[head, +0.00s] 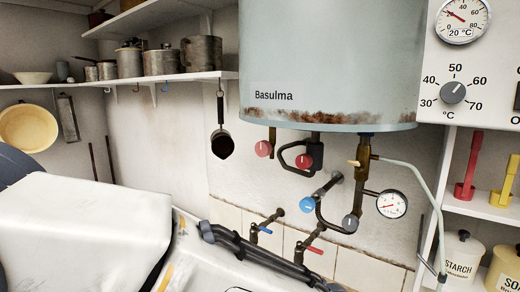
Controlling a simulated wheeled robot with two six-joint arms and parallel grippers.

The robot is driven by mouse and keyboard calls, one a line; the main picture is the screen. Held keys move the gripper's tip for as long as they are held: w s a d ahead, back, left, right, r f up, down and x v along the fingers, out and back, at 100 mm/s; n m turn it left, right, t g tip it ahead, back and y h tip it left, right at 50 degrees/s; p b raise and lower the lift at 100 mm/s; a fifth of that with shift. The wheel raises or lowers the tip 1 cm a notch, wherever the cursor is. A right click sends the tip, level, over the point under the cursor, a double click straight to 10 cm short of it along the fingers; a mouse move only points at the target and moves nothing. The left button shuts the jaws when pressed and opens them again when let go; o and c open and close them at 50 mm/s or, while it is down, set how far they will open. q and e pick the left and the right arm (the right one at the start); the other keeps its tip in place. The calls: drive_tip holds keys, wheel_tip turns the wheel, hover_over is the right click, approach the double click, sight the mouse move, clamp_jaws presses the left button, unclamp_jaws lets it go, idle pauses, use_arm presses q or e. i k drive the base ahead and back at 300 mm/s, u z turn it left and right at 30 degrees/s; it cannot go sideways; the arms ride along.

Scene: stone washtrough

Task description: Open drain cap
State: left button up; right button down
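I see no drain cap in the head view. At the bottom centre a pale surface (200,262) shows below the wall tiles, cut off by the frame's edge; I cannot tell whether it is the washtrough. Neither of my grippers is in view. A large white rounded form with dark joint-like parts fills the lower left and looks like my own left arm; it hides what lies behind it.
A pale boiler (330,60) hangs on the wall above valves and a pressure gauge (391,204). Dark tubes (255,254) run below a blue-handled tap (264,230) and a red-handled tap (314,249). Shelves with pots (165,62) stand left; a starch canister (462,258) stands right.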

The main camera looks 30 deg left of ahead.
sight(263, 148)
drive_tip(key=u, duration=2.95)
drive_tip(key=i, duration=1)
drive_tip(key=z, duration=3.15)
